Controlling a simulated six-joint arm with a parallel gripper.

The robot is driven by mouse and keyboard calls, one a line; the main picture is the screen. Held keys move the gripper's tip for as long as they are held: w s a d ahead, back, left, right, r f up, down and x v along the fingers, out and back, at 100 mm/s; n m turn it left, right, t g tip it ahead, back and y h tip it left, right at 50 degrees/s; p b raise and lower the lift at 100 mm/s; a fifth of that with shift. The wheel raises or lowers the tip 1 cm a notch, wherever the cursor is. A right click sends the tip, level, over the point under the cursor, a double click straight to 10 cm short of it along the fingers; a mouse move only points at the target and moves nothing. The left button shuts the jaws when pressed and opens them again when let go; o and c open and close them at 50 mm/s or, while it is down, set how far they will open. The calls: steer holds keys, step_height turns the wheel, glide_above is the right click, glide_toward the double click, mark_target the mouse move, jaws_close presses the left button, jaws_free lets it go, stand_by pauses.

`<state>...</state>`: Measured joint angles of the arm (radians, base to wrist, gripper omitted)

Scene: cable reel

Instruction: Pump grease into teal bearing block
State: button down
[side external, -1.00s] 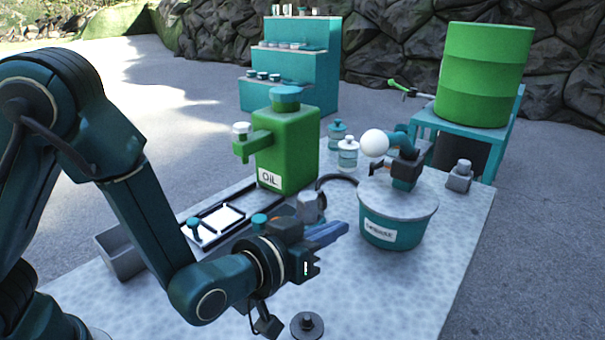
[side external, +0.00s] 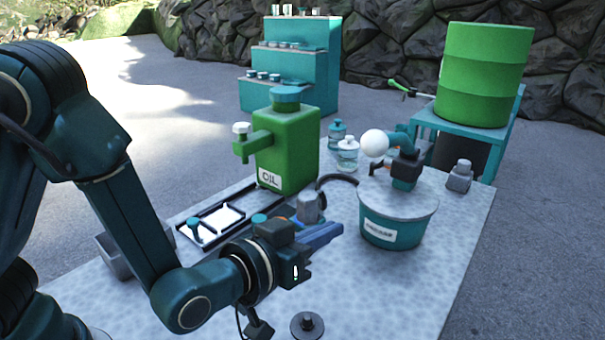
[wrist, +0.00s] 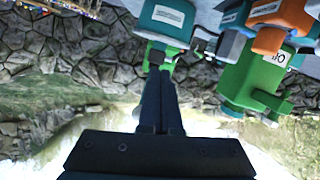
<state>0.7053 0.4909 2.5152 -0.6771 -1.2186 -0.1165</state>
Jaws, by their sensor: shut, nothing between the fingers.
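My gripper (side external: 338,230) is shut and empty in the side view, its blue fingers pointing right above the table, left of the grease tub. Its closed fingers also show in the wrist view (wrist: 158,76). The teal grease tub (side external: 385,233) has a pale label, a grey lid, a dark pump head (side external: 405,168) and a white ball (side external: 374,143) beside it. A black hose (side external: 338,179) curves left towards a grey cylinder (side external: 309,207). A labelled teal part (wrist: 268,8) beside an orange block (wrist: 290,14) may be the bearing block; my gripper mostly hides that area in the side view.
The green oil dispenser (side external: 288,150) stands behind my gripper. A black-edged tray (side external: 222,218) lies left of it. A dark disc (side external: 307,324) lies in front. The table's front right is clear.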

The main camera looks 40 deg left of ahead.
step_height(320, 180, up, 16)
steer(key=d+m+t, duration=0.1)
steer(key=m+t, duration=0.2)
steer(key=t, duration=0.1)
steer(key=shift+s+d+f+t, duration=0.15)
steer(key=shift+s+f+t, duration=0.05)
steer(key=shift+s+t, duration=0.2)
steer(key=shift+w, duration=0.15)
steer(key=r, duration=0.2)
glide_above(370, 146)
steer(key=shift+w+d+f, duration=0.2)
steer(key=shift+w, duration=0.25)
steer(key=f, duration=0.3)
steer(key=shift+s+a+f+m, duration=0.1)
steer(key=shift+s+a+m, duration=0.05)
steer(key=shift+s+m, duration=0.2)
steer(key=shift+s+f, duration=0.1)
steer(key=shift+f, duration=0.3)
